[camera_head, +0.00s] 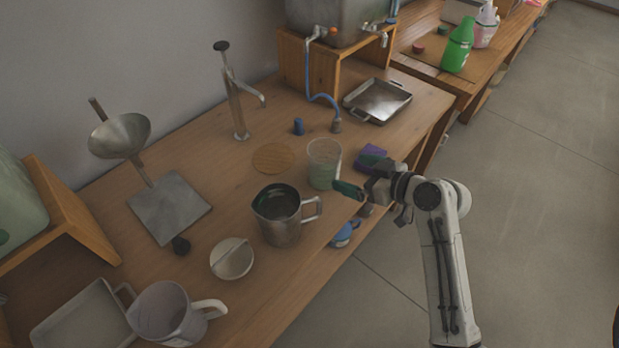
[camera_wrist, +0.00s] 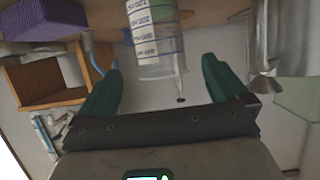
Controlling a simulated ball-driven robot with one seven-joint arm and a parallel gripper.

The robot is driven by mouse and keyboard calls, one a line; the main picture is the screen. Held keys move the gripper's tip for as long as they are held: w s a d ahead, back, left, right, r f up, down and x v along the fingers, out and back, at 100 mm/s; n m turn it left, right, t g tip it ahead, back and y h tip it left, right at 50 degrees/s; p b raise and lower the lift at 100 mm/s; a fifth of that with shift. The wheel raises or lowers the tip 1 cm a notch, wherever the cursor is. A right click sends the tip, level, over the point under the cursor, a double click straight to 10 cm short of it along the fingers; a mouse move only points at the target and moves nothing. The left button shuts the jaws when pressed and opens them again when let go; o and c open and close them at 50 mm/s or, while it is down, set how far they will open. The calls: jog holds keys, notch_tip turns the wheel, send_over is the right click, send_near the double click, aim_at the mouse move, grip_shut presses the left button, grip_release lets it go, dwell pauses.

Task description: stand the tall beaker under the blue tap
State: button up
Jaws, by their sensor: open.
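The tall beaker (camera_head: 323,163) is clear with printed bands. It stands upright on the bench near its front edge, behind and right of a metal jug. It also shows in the wrist view (camera_wrist: 155,35), which looks upside down. My gripper (camera_head: 347,189) has green fingers and is just right of the beaker, pointing at it. In the wrist view my gripper (camera_wrist: 160,62) is open and empty, with the beaker ahead between the fingertips, apart from both. A tap (camera_head: 317,34) with a blue hose and another tap (camera_head: 384,36) are on the metal tank; their handle colours are too small to tell.
The metal jug (camera_head: 283,225) stands close to the beaker. A purple block (camera_head: 371,157) lies behind my gripper. A metal tray (camera_head: 377,101) sits below the right tap.

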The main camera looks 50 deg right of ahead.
aim_at(335, 167)
jog(key=x, duration=0.5)
jog(key=shift+w+a+r+p, duration=0.1)
jog(key=shift+w+p, duration=0.05)
jog(key=shift+p, duration=0.15)
jog(key=shift+p+x, duration=0.65)
jog(key=shift+x, duration=2.15)
jog(key=shift+d, duration=0.25)
jog(key=shift+c, duration=0.5)
jog(key=c, duration=0.9)
jog(key=shift+c, duration=0.6)
jog(key=shift+r, duration=0.1)
